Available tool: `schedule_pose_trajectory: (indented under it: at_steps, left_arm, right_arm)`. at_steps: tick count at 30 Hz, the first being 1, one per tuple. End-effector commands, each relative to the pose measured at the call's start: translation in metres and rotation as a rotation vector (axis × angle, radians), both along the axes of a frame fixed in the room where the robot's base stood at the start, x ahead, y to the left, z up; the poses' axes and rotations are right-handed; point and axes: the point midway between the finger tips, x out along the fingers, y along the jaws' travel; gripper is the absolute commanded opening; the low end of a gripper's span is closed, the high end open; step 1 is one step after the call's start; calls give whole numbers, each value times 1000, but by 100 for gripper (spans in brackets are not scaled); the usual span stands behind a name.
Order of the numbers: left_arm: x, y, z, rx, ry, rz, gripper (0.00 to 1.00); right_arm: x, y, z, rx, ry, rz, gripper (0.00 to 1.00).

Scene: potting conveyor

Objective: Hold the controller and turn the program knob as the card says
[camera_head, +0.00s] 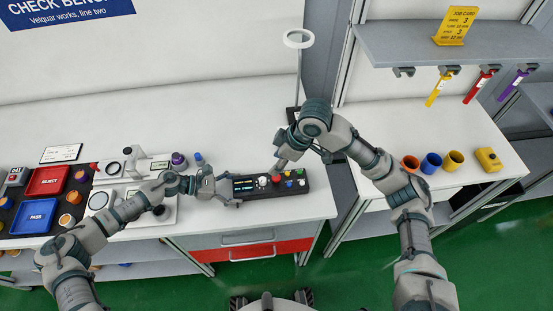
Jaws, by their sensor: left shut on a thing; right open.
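The controller (284,192) is a dark box near the front edge of the white bench, with a small lit display (243,185) at its left end. A white knob (262,181) and several coloured buttons or knobs sit on its top. My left gripper (234,190) is shut on the controller's left end. My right gripper (279,167) is open just behind the controller, over its middle. Whether it touches a knob cannot be told. The yellow job card (456,25) stands on the upper right shelf; a 3 shows on it, but the small print is hard to read.
Left on the bench are a red REJECT tray (48,181), a blue PASS tray (34,217) and a white instrument (134,165). A ring lamp (298,39) stands behind. Coloured cups (431,163) stand on the right bench. The back of the white bench is clear.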

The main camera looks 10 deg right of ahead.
Motion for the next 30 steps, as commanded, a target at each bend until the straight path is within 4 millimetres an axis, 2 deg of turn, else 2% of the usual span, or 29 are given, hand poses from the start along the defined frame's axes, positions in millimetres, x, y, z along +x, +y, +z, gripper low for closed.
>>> schedule_pose_trajectory:
  at_steps: [2, 3, 4, 5, 17, 20, 30]
  left_arm:
    - [0, 0, 0, 1, 0, 2, 58]
    - [0, 0, 0, 1, 0, 2, 90]
    - [0, 0, 0, 1, 0, 2, 98]
    - [0, 0, 0, 1, 1, 1, 100]
    - [0, 5, 2, 0, 0, 2, 100]
    - [0, 18, 6, 0, 0, 4, 100]
    - [0, 86, 34, 1, 1, 4, 100]
  right_arm:
    - [0, 0, 0, 0, 0, 0, 50]
    - [0, 0, 0, 0, 0, 0, 50]
    - [0, 0, 0, 0, 0, 0, 50]
    - [0, 0, 0, 0, 0, 0, 50]
    - [0, 0, 0, 0, 0, 0, 50]
    - [0, 0, 0, 0, 0, 0, 50]
    - [0, 0, 0, 0, 0, 0, 50]
